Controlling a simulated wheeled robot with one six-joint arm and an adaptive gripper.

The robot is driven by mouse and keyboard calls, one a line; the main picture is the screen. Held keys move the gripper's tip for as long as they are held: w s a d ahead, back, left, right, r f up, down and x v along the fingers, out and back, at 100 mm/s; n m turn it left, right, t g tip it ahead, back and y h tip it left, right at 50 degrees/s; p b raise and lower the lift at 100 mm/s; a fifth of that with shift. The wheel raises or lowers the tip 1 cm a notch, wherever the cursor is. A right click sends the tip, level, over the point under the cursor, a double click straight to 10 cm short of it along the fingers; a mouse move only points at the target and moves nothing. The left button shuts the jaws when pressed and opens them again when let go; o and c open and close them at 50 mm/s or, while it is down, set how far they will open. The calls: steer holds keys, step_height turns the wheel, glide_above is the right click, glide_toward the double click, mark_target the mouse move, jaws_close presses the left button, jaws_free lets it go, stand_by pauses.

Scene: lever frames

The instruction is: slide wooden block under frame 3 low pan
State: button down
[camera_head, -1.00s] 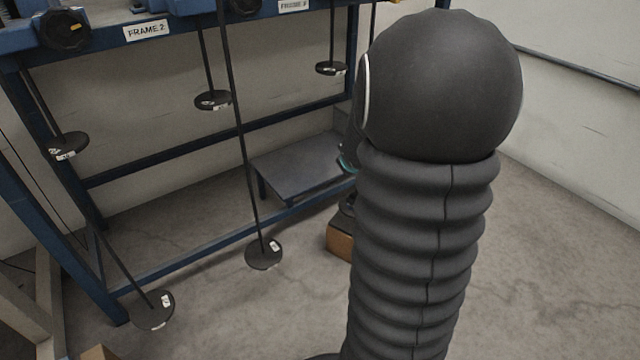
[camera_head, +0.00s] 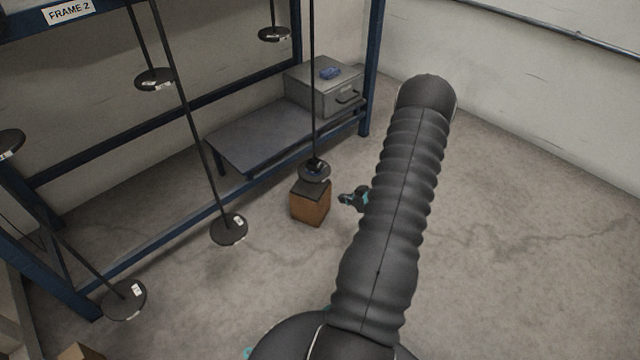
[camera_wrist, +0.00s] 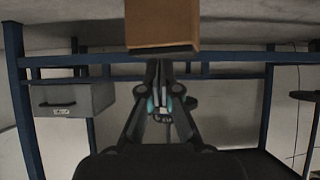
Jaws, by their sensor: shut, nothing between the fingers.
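The wooden block (camera_head: 310,206), brown with a dark top, stands on the floor in front of the low bench. The frame 3 label is out of view now. My gripper (camera_head: 347,199) is just right of the block, apart from it, shut and empty. In the wrist view, my gripper's fingers (camera_wrist: 160,98) are together, and the block (camera_wrist: 163,24) shows at the top, beyond them.
A blue rack (camera_head: 372,70) stands behind, with a bench (camera_head: 262,135) bearing a grey box (camera_head: 318,88). Other pans hang left, including one low pan (camera_head: 229,230) and another (camera_head: 124,300). The floor to the right (camera_head: 520,220) is clear.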

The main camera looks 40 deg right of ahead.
mark_target(319, 189)
steer(key=w, duration=0.3)
steer(key=w+a, duration=0.1)
steer(key=w, duration=0.7)
steer(key=shift+w+a+f+b, duration=0.25)
steer(key=shift+a+b, duration=0.05)
steer(key=shift+b, duration=0.05)
steer(key=shift+f+b, duration=0.35)
steer(key=shift+f, duration=0.4)
